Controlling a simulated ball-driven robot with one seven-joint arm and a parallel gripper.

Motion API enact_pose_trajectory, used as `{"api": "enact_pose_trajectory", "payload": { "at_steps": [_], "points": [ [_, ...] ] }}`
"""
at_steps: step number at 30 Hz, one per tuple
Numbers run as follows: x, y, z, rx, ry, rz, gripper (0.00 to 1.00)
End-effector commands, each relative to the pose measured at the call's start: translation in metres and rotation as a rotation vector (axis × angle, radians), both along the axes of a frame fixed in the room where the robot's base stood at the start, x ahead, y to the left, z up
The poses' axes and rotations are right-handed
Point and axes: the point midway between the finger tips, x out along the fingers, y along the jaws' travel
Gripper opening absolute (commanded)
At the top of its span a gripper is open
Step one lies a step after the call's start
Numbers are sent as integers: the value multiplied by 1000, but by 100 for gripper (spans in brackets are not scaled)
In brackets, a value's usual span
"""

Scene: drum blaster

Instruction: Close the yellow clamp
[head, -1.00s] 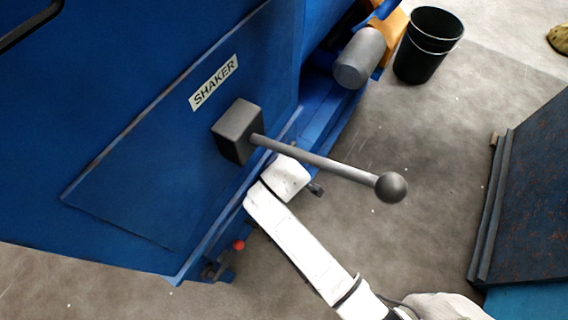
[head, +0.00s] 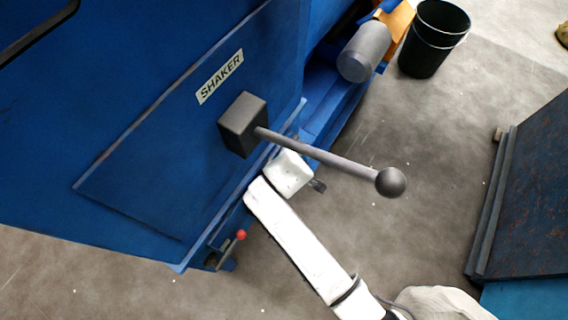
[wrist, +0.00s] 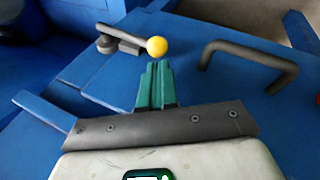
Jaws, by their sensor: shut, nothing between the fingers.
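The yellow clamp shows in the wrist view as a grey lever arm (wrist: 125,38) ending in a yellow ball knob (wrist: 157,47). Its pivot is at the upper left on a blue panel. My gripper (wrist: 157,66) has green fingers, pressed together and empty. In the picture the fingertips lie just below the yellow knob; I cannot tell whether they touch it. In the head view my white arm reaches to the lower edge of the blue machine, and the yellow clamp is not visible there.
A dark bar handle (wrist: 250,55) stands right of the knob. In the head view a long grey lever with a ball end (head: 391,182) juts out above my arm. A red-knobbed lever (head: 241,235) is at lower left. A black bin (head: 432,40) and dark blue panel (head: 525,190) are at right.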

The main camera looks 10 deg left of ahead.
Motion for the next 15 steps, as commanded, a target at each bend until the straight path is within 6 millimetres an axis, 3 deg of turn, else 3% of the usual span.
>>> {"api": "enact_pose_trajectory", "payload": {
  "at_steps": [6, 15],
  "points": [
    [-19, -5, 42, 4, 0, 0, 0],
    [-34, -11, 72, 1, 0, 0, 0]
  ]
}}
